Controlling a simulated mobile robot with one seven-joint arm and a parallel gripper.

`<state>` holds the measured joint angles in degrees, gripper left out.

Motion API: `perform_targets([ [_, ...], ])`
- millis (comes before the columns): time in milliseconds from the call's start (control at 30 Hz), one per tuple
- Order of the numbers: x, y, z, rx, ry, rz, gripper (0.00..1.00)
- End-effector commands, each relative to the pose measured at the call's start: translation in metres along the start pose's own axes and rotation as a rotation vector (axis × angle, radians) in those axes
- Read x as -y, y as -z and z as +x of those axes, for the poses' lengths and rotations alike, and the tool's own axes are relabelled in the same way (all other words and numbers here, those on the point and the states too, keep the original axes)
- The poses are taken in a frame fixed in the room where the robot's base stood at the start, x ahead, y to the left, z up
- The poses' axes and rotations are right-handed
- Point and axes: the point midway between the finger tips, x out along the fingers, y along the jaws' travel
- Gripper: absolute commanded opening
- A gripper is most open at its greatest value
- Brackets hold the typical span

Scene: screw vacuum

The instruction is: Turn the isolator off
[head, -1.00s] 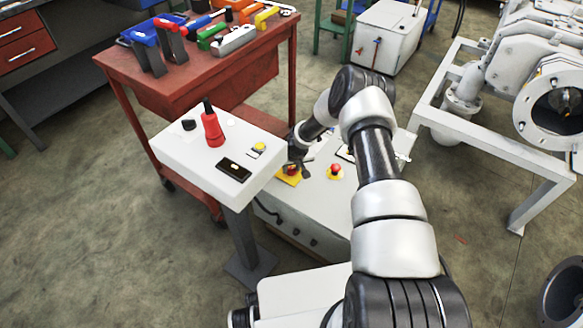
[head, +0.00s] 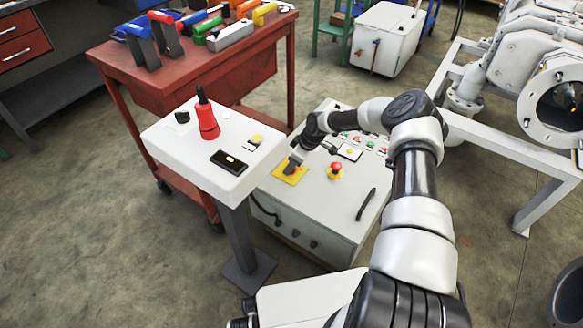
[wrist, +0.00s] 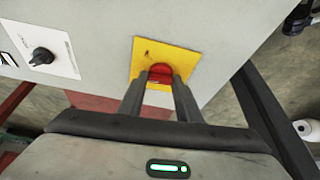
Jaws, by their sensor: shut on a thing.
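The isolator is a red rotary knob (wrist: 160,74) on a yellow square plate (wrist: 188,62), seen up close in the wrist view. In the head view its yellow plate (head: 290,175) lies at the left of the grey control cabinet's top. My gripper (wrist: 160,80) is shut on the red knob, with one finger on each side of it. In the head view my gripper (head: 294,163) comes down onto the plate and hides most of the knob. The knob's exact angle is hard to tell.
A red emergency button (head: 336,169) stands right of the isolator on the cabinet (head: 330,205). A white pedestal panel (head: 170,150) with a red handle (head: 207,122) stands close at the left. A red tool cart (head: 130,75) is behind it.

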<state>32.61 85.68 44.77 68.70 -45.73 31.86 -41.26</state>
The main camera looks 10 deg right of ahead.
Motion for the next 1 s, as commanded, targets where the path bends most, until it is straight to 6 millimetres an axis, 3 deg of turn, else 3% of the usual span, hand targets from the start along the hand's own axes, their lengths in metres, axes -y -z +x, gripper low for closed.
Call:
perform_targets([
  [600,-0.0044,0.0017,0.0007,0.002,0.198,-0.486,0.09],
  [1000,-0.0052,0.0016,0.0008,0.003,0.253,-0.619,0.09],
])
